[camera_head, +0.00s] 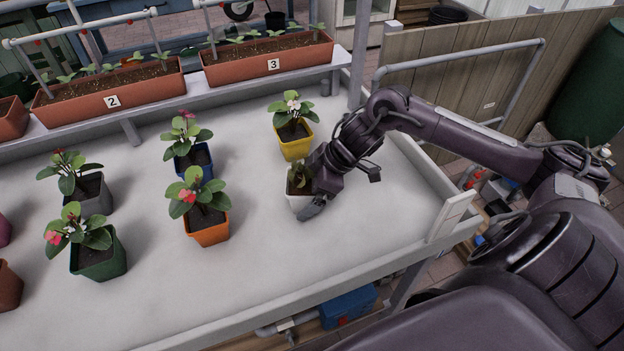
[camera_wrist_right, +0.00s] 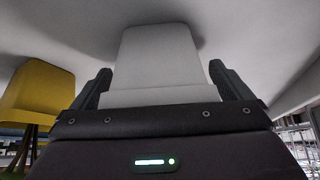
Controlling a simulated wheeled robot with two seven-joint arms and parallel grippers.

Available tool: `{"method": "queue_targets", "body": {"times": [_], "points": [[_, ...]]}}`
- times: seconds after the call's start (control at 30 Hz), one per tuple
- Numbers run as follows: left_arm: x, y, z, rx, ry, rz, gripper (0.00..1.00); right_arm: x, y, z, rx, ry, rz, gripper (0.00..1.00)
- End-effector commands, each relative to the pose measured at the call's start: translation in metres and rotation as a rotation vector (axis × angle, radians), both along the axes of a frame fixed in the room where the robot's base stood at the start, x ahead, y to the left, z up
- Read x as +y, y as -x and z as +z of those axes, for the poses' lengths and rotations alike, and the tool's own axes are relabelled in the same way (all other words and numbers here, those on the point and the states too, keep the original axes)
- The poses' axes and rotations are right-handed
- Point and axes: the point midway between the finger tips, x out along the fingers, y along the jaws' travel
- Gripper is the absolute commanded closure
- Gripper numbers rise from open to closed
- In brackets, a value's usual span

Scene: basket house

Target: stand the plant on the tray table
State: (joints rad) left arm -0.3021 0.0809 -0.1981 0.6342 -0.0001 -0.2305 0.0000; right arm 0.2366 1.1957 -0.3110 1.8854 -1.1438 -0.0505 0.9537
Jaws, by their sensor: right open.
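A small plant in a white pot (camera_head: 296,203) stands upright, as far as I can tell, on the pale tray table (camera_head: 270,255), right of the middle. My right gripper (camera_head: 306,198) reaches in low from the right and hides part of this pot. In the right wrist view the white pot (camera_wrist_right: 158,62) lies between the two dark fingers of my right gripper (camera_wrist_right: 158,84). The fingers are open, one on each side, with narrow gaps seen beside the pot. My left gripper is not in view.
A plant in a yellow pot (camera_head: 294,143) stands just behind. Plants in orange (camera_head: 207,228), blue (camera_head: 195,160), grey (camera_head: 94,195) and green (camera_head: 100,258) pots stand left. The tray's raised rim (camera_head: 420,165) runs along the right. Troughs (camera_head: 268,60) line the back. The front middle is clear.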

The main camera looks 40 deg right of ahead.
Motion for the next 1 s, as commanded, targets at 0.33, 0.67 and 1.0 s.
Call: {"method": "queue_targets", "body": {"times": [0.33,0.67,1.0], "points": [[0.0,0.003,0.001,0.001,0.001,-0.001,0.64,-0.023,0.017,0.044,0.002,0.01,0.003,0.02],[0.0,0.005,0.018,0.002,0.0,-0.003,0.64,-0.033,0.025,0.069,0.006,0.001,0.0,0.02],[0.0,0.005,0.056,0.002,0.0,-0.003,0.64,-0.041,0.031,0.086,0.005,-0.001,-0.001,0.02]]}}
